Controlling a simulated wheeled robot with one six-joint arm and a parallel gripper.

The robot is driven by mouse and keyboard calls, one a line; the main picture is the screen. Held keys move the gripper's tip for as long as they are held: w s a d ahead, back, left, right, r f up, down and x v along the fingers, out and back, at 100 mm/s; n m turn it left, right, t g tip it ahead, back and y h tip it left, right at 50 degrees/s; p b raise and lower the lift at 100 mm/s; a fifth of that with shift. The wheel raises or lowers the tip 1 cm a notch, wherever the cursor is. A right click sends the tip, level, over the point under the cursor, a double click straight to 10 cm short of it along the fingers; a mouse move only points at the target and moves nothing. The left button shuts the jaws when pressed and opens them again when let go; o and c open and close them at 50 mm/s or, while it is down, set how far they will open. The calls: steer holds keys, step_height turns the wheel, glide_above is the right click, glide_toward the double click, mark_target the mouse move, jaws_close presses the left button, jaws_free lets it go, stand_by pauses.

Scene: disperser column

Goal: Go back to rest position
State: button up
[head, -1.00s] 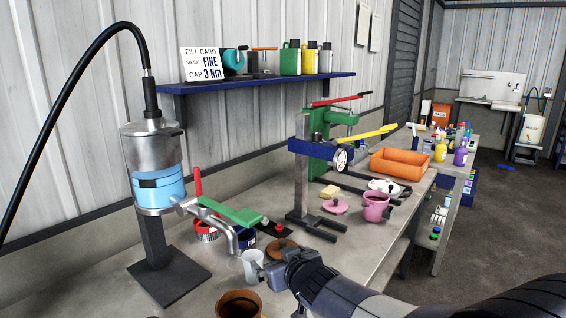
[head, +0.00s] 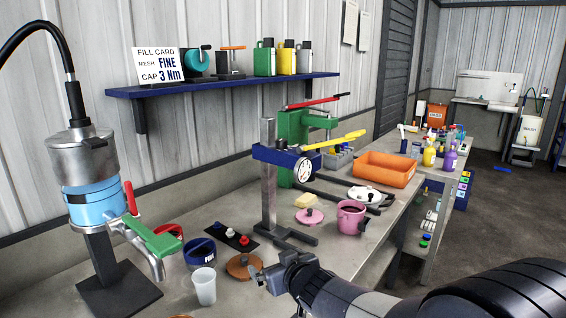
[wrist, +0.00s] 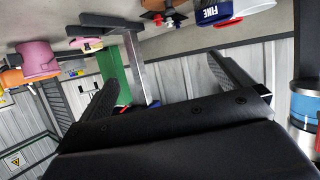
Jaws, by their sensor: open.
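My gripper (head: 270,278) is at the lower middle of the head view, above the bench's front part. Its jaws are open and nothing shows between them; in the wrist view its two fingers (wrist: 170,85) stand wide apart. A white cup (head: 204,287) stands on the bench to its left, apart from it. A brown lid with a knob (head: 242,266) lies just behind the gripper. The disperser column (head: 92,190), with a blue band, a green lever and a spout, stands at the left.
A press with a dial (head: 269,190) stands behind the gripper. A pink pot (head: 351,217), an orange bin (head: 388,168) and a blue FINE container (head: 201,253) are on the bench. A shelf (head: 225,85) runs along the wall. Open floor (head: 495,225) lies at the right.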

step_height(320, 180, down, 4)
steer(key=shift+b, duration=1.05)
steer(key=shift+d, duration=0.1)
